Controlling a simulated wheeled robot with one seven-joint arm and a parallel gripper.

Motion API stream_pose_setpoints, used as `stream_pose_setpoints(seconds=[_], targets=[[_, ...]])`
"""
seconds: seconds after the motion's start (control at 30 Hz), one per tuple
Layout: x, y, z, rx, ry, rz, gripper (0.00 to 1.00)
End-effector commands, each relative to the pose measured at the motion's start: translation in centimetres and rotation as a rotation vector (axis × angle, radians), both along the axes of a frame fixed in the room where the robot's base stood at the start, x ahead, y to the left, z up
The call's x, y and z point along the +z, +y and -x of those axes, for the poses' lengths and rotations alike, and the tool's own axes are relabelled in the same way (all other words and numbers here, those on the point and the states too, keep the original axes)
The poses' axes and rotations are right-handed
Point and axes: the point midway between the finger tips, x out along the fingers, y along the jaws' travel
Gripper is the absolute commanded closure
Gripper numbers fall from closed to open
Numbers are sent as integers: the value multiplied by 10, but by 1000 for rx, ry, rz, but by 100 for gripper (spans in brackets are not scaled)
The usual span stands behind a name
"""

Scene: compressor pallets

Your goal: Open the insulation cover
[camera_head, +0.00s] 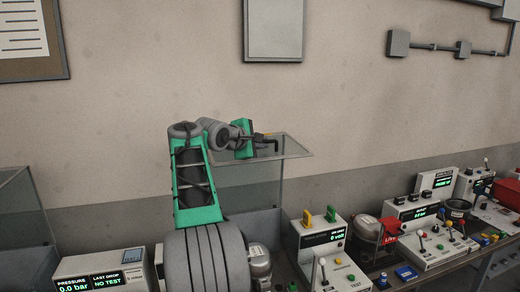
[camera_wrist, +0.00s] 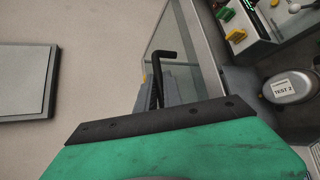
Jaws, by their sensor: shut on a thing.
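The insulation cover appears to be the clear panel with a thin grey frame (camera_head: 294,149), lying roughly level atop an upright clear pane (camera_head: 250,190). In the wrist view clear panel glass (camera_wrist: 184,45) shows beyond my gripper. My gripper (camera_head: 262,140) is at the panel's left part, by a black bent handle (camera_head: 270,136). The handle also shows in the wrist view (camera_wrist: 164,53), rising past the dark edge of my green gripper housing. My gripper is shut on the handle; the fingertips are mostly hidden. I cannot tell how far the cover is open.
Another clear case (camera_head: 22,215) stands at the left. A pressure display box (camera_head: 88,273), a volt meter unit (camera_head: 322,243) and a lever console (camera_head: 430,243) crowd the bench. A grey wall panel (camera_head: 274,28) hangs above. The air right of the cover is free.

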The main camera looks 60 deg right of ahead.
Motion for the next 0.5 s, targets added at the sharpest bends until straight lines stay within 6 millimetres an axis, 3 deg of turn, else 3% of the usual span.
stream_pose_setpoints(seconds=[0.3,0.33,0.5], targets=[[-2,-1,-1,2,2,-3,100],[-2,-1,-1,2,2,-3,88],[-1,-2,0,0,2,-2,74]])
